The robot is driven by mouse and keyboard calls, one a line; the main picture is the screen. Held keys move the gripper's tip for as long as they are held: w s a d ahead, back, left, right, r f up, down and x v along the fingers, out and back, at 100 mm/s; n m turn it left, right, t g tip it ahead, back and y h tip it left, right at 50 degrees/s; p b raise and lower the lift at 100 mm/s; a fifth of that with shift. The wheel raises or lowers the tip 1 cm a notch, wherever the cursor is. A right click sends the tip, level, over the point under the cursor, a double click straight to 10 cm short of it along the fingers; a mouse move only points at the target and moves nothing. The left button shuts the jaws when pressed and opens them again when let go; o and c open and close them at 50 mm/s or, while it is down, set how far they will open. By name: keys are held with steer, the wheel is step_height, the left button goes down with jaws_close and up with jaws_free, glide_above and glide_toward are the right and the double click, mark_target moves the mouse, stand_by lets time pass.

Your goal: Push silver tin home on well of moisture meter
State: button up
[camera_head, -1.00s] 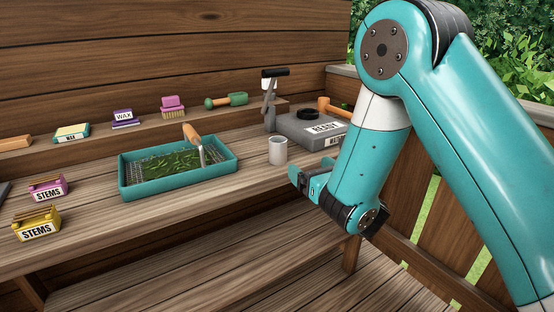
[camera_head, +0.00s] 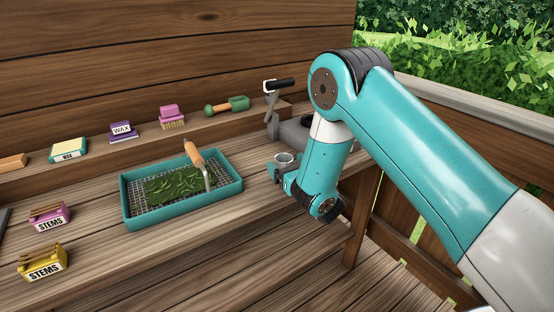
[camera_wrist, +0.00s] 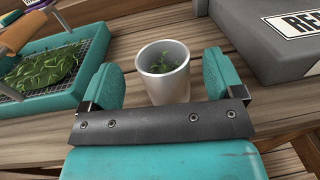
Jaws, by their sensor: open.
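The silver tin (camera_wrist: 163,74) stands upright on the bench with green leaves inside, and its rim shows in the head view (camera_head: 285,158). My gripper (camera_wrist: 160,80) is open, with one teal finger on each side of the tin and a gap visible on both sides. In the head view my gripper (camera_head: 281,170) is at the tin, partly hiding it. The grey moisture meter (camera_head: 293,133) stands behind my arm, mostly hidden. Its grey body with a "RE…" label shows at upper right in the wrist view (camera_wrist: 265,45). The well (camera_head: 307,121) is mostly hidden by my arm.
A teal tray (camera_head: 130,203) with mesh, leaves and a wooden-handled tool lies left of the tin. A lever with a black handle (camera_head: 283,84) rises by the meter. Stems boxes (camera_head: 43,262) sit at the bench's left.

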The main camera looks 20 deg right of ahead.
steer(key=shift+w+d+r+p, duration=0.15)
steer(key=shift+w+p, duration=0.25)
steer(key=shift+w, duration=0.45)
steer(key=shift+a, duration=0.2)
steer(key=c, duration=1)
steer(key=shift+c, duration=0.2)
